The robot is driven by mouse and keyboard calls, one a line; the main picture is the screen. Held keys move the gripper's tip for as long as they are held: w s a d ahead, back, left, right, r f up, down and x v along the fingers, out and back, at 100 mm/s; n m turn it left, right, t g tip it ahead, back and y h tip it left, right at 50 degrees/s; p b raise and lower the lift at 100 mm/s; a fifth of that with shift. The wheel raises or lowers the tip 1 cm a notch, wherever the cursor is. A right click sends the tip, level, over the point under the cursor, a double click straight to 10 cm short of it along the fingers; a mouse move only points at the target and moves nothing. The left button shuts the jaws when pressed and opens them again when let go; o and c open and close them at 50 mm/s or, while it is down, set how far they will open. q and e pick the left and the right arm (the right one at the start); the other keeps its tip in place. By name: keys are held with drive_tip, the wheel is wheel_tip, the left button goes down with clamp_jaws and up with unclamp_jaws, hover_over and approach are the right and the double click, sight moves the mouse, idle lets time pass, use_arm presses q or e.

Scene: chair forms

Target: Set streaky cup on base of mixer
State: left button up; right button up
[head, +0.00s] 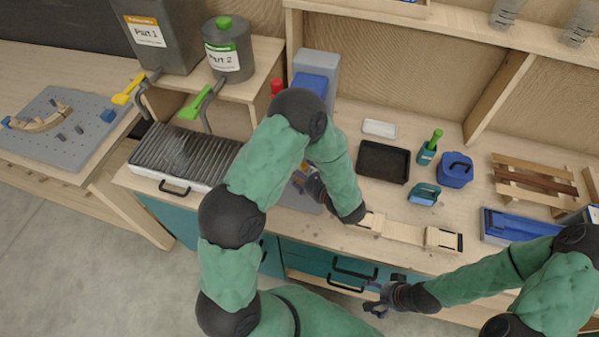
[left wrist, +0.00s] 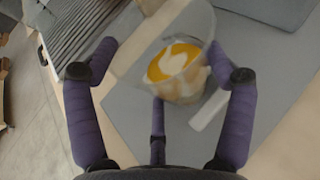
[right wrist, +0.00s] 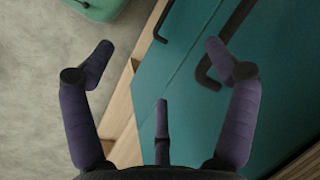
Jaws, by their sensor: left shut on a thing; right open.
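The streaky cup (left wrist: 180,70) is clear, with orange and white streaks inside. In the left wrist view it sits between the fingers of my left gripper (left wrist: 165,85), which is shut on it. The grey mixer base (left wrist: 125,100) lies beneath the cup; I cannot tell whether they touch. In the head view my left gripper (head: 303,180) and the cup are mostly hidden by my left arm. The grey and blue mixer (head: 317,67) stands behind that arm. My right gripper (head: 380,300) is open and empty in front of the drawers; its fingers also show in the right wrist view (right wrist: 160,65).
A ribbed metal grill (head: 180,155) is left of the mixer. Part 1 (head: 160,35) and Part 2 (head: 228,50) containers stand on a raised shelf. A black tray (head: 384,162), blue container (head: 455,170) and wooden pieces (head: 400,231) occupy the bench to the right.

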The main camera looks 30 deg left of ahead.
use_arm(q)
drive_tip(key=shift+f, duration=0.15)
drive_tip(key=o, duration=0.7)
drive_tip(key=shift+d+r, duration=0.1)
drive_tip(key=shift+r, duration=0.2)
drive_tip(key=p+v, duration=0.1)
drive_tip(key=v, duration=1)
drive_tip(key=shift+s+d, duration=0.25)
drive_tip(key=shift+d, duration=0.1)
